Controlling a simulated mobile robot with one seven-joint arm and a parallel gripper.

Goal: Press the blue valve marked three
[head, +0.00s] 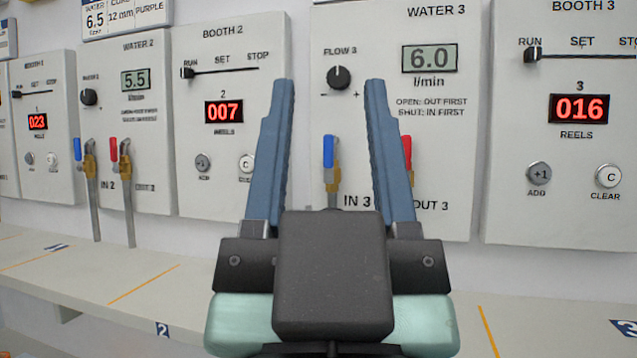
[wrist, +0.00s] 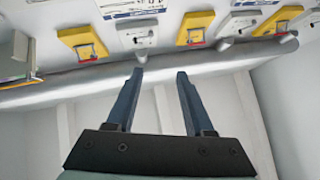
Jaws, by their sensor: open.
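The blue valve (head: 328,150) above the label IN 3 is on the WATER 3 panel (head: 450,190). Its blue handle stands upright on a brass body with a grey pipe below. My gripper (head: 330,85) is open and empty, its two blue-grey fingers pointing up in the head view. The blue valve shows between the fingers; I cannot tell how far in front of it they are. My gripper's body hides the lower pipe. The red valve (head: 408,150) above OUT 3 is partly hidden by the right finger. In the wrist view the fingers (wrist: 160,74) also stand apart, and no blue valve shows.
The FLOW 3 knob (head: 339,78) sits above the blue valve. The BOOTH 3 panel (head: 560,200) is to the right, the BOOTH 2 panel (head: 225,160) to the left. Another blue valve (head: 77,149) belongs to IN 2. A pale ledge (head: 130,275) runs below.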

